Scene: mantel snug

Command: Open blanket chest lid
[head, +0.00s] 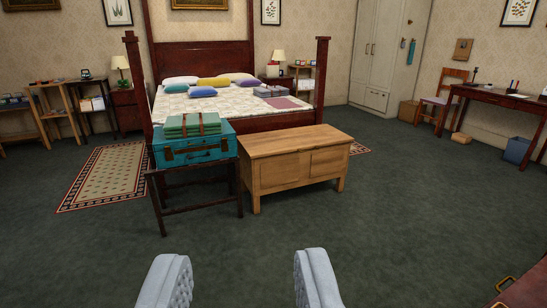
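The blanket chest (291,180) is a light wooden box standing at the foot of the bed, near the middle of the head view. Its flat lid (294,141) is shut. My gripper (240,265) shows as two pale grey fingers at the bottom of the view, spread wide apart with nothing between them. It is well short of the chest, with open floor between, and touches nothing. No handle is clear on the chest front at this distance.
A dark wooden stand (199,189) with a teal suitcase (195,146) and green folded item on it stands close to the chest's left side. The bed (240,110) is behind. A desk (500,95) stands at right.

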